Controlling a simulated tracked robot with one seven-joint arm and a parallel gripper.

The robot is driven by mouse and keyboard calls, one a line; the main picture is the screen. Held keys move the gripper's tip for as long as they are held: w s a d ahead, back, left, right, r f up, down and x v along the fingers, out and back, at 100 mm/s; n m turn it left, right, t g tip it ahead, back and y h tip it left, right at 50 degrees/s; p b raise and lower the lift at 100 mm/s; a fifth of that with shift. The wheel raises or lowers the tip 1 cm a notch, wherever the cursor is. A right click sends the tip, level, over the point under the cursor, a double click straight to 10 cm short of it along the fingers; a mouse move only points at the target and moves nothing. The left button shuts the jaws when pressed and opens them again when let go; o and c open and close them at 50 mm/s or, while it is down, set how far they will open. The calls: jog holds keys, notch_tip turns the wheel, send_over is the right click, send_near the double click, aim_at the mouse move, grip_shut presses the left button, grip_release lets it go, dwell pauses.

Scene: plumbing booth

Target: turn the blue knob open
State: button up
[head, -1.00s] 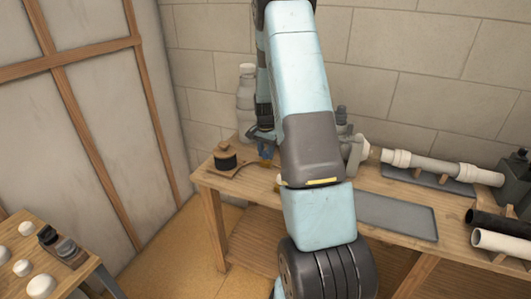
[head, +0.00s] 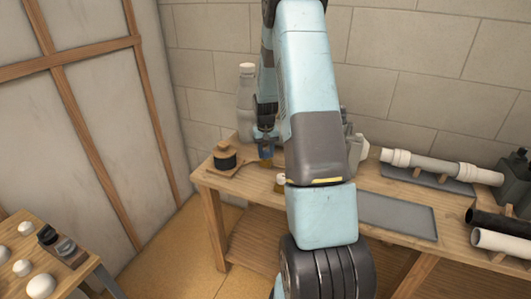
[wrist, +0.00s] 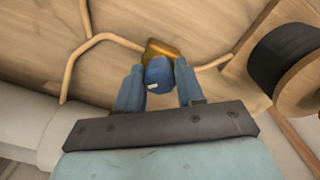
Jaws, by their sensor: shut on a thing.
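The blue knob (wrist: 157,72) sits on a brass valve body (wrist: 163,48) and shows in the wrist view between my two fingers. It has a small pale mark on its near side. My gripper (wrist: 158,80) is shut on the knob, one finger on each side. In the head view the knob (head: 266,153) is a small blue patch above the left part of the workbench, just below my gripper (head: 266,137). The arm hides part of the bench beside it.
Thin copper-coloured pipes (wrist: 92,42) run from the valve. A black spool with wooden ends (head: 225,157) stands left of it on the workbench (head: 222,188). A grey bottle (head: 247,105) stands behind. White pipe (head: 440,166) and a flat grey tray (head: 397,215) lie right.

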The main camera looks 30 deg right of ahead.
aim_at(266, 152)
jog(key=n, duration=0.4)
jog(key=shift+d+n, duration=0.1)
jog(key=shift+n, duration=2.4)
jog(key=o, duration=1)
jog(key=shift+o, duration=0.2)
notch_tip(266, 152, up, 14)
jog(key=shift+f, duration=0.15)
jog(key=shift+s, duration=0.1)
